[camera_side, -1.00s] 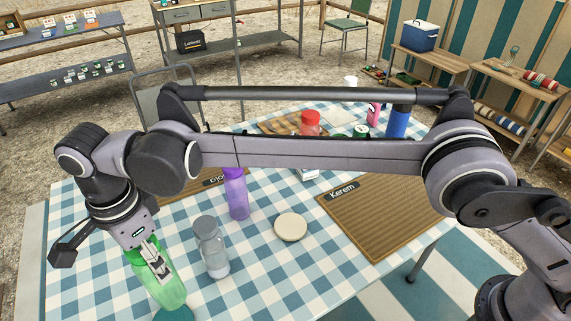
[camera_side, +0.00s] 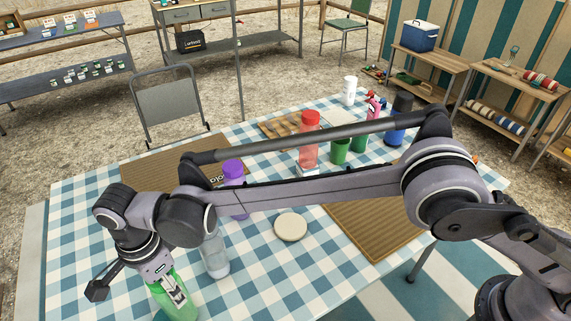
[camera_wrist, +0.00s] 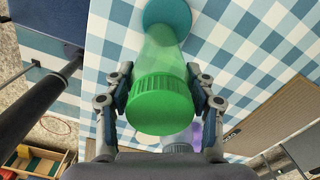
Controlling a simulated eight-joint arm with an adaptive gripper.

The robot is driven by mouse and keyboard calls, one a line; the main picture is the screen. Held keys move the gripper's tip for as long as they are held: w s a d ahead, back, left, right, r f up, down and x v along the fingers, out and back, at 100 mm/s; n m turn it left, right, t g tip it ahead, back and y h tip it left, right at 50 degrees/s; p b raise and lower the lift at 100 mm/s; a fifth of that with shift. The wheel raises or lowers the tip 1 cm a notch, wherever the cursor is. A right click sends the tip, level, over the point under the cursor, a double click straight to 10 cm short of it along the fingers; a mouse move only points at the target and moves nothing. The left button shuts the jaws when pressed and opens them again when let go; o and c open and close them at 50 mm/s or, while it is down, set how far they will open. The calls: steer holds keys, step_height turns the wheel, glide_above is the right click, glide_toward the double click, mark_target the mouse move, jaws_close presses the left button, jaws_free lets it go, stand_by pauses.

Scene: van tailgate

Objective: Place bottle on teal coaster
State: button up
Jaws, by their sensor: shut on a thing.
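A green see-through bottle (camera_side: 181,305) is at the near left of the table. My gripper (camera_side: 174,290) is shut on it near its top, and the bottle is roughly upright, a little tilted in the side view. In the wrist view the bottle's green cap (camera_wrist: 160,98) sits between the fingers of my gripper (camera_wrist: 160,100). The round teal coaster (camera_wrist: 168,12) shows at the top of the wrist view, by the bottle's far end. The bottle's base overlaps the coaster there, but I cannot tell whether they touch. In the side view the base is cut off by the frame.
A clear grey bottle (camera_side: 216,262) stands close to the right of my gripper, with a purple bottle (camera_side: 233,172) behind it. A cream round coaster (camera_side: 291,227) lies mid-table. A red-capped bottle (camera_side: 309,150) and several cups and bottles stand farther back. Brown mats lie on the checked cloth.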

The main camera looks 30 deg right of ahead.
steer(key=shift+f, duration=0.15)
steer(key=o, duration=1.5)
